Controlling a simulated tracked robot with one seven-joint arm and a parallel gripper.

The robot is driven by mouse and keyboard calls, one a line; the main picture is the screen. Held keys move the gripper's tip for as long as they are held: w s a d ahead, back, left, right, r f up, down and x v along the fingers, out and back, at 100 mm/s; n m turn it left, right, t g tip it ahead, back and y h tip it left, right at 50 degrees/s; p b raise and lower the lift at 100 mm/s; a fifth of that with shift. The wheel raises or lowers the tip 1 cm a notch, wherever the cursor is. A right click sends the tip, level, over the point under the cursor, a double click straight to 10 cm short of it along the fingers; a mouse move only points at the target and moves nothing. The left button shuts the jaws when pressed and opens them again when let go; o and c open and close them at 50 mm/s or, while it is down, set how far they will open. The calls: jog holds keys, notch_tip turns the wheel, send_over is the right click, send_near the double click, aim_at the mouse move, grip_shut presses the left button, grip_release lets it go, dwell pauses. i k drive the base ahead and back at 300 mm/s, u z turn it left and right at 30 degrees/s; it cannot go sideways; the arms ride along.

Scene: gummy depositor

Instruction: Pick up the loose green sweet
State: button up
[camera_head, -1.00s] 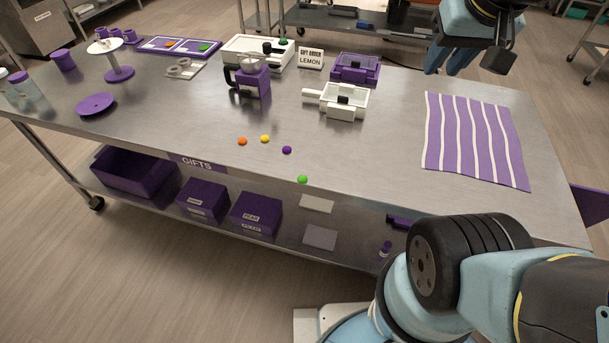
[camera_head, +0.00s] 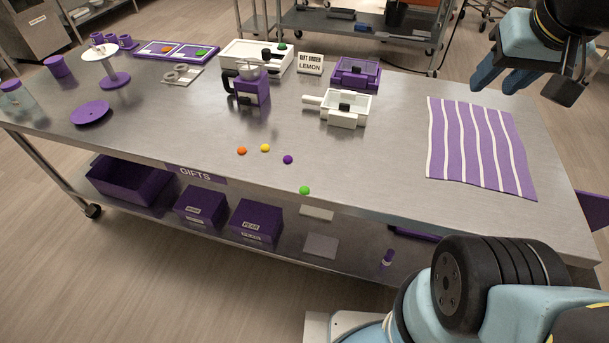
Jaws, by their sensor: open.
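The loose green sweet (camera_head: 304,190) lies on the steel table (camera_head: 380,205) at its front edge. An orange sweet (camera_head: 242,151), a yellow sweet (camera_head: 265,148) and a purple sweet (camera_head: 288,159) lie in a loose row behind it to the left. My gripper (camera_head: 500,88) is open and empty, at the upper right of the picture. It is raised above the table's back right part, beyond the striped cloth, and far from the green sweet.
A purple-and-white striped cloth (camera_head: 478,150) covers the table's right part. A white depositor-like box (camera_head: 345,108), a purple one (camera_head: 356,73), a purple jug-like device (camera_head: 250,90) and a "LEMON" sign (camera_head: 310,63) stand towards the back. Bare steel surrounds the loose sweets.

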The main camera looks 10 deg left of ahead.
aim_at(303, 190)
jog(key=u, duration=0.2)
jog(key=k, duration=0.55)
jog(key=u, duration=0.65)
